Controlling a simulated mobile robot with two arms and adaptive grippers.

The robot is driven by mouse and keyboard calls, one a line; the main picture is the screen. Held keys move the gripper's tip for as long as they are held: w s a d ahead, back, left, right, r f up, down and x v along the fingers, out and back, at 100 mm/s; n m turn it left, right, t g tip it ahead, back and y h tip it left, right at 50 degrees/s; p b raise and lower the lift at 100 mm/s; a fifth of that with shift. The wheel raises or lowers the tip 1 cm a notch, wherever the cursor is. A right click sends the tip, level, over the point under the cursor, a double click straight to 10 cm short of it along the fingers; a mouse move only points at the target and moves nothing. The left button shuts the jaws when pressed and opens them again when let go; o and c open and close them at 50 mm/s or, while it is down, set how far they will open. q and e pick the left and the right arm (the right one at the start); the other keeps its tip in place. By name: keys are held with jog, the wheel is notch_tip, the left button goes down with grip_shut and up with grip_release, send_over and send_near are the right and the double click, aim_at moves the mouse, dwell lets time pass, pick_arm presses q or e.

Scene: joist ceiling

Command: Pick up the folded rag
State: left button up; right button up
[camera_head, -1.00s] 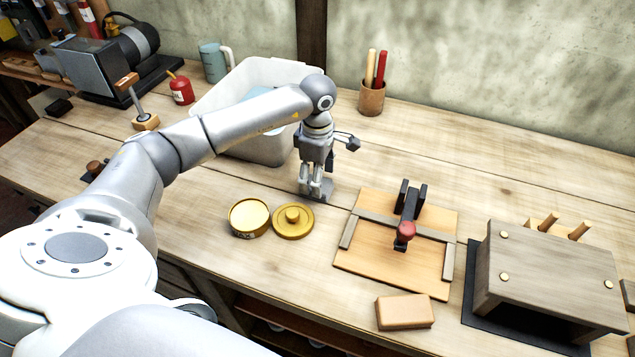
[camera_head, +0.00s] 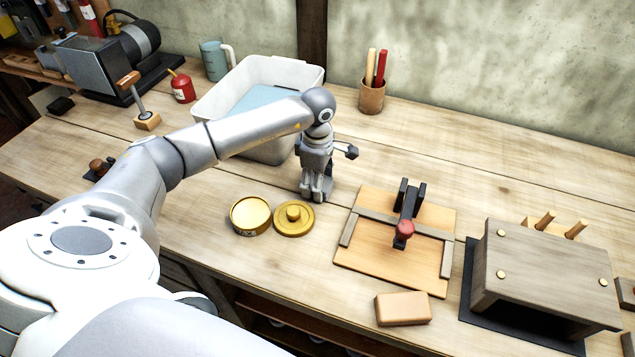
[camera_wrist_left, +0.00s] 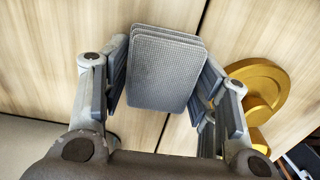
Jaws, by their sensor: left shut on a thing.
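The folded rag (camera_wrist_left: 165,68) is a grey-blue, woven-textured pad with layered edges, seen in the left wrist view. It sits between the two fingers of my left gripper (camera_wrist_left: 165,85), which is shut on it. In the head view my left gripper (camera_head: 316,192) points down at the workbench, just behind and right of the brass lid. There the rag is hard to tell apart from the grey fingers, and I cannot tell whether it touches the bench. My right gripper is not in view.
A brass tin (camera_head: 250,215) and its lid (camera_head: 294,218) lie close in front of the gripper. A white tub (camera_head: 225,92) stands behind left. A wooden board with a clamp (camera_head: 370,256) is to the right.

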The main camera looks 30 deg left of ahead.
pick_arm(q)
jog(key=shift+r+b, duration=0.4)
jog(key=r, duration=0.1)
jog(key=r+b, duration=0.1)
jog(key=shift+s+r+b, duration=0.2)
jog(key=shift+r+b, duration=0.1)
jog(key=s+d+r+b, duration=0.4)
jog(key=s+r, duration=0.5)
jog(key=s, duration=0.3)
jog(key=shift+s+d+r, duration=0.3)
jog(key=shift+s+d, duration=0.1)
jog(key=shift+d, duration=0.1)
jog(key=o, duration=0.3)
jog(key=shift+c, duration=1.4)
